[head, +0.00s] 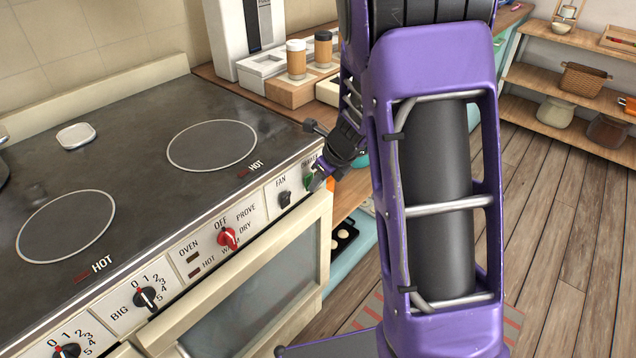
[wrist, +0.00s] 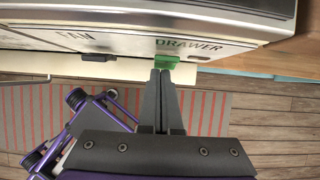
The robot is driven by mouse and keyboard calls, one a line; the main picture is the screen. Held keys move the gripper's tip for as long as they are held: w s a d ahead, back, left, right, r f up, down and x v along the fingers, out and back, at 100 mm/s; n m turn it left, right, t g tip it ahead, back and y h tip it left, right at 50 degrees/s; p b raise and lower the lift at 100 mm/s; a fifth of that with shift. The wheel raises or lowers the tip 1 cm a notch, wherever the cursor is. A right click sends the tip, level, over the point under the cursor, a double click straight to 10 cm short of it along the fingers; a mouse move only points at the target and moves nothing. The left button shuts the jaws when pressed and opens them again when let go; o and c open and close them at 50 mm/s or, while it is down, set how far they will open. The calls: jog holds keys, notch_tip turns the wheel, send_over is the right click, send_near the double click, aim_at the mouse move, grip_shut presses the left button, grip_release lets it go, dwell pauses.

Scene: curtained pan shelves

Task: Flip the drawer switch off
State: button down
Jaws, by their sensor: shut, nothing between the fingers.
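The drawer switch (head: 308,181) is a small green switch at the right end of the stove's front panel. In the wrist view the green switch (wrist: 166,62) sits under the word DRAWER. My gripper (wrist: 161,73) is shut and empty, its fingertips right at the switch's lower edge; I cannot tell whether they touch. In the head view my gripper (head: 319,182) is at the right end of the panel and partly covers the switch. Whether the switch is on or off is not clear.
The black FAN switch (head: 284,198) is left of the drawer switch, then a red oven knob (head: 228,237). The oven door (head: 255,300) is below. Jars (head: 297,58) stand on the counter behind. Wooden floor lies right, with shelves (head: 570,100).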

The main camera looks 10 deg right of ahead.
jog(key=shift+w+a+f, duration=0.1)
jog(key=shift+w+f, duration=0.15)
jog(key=shift+r+p, duration=0.15)
jog(key=shift+p, duration=0.2)
jog(key=shift+r+p, duration=0.7)
jog(key=shift+p, duration=0.05)
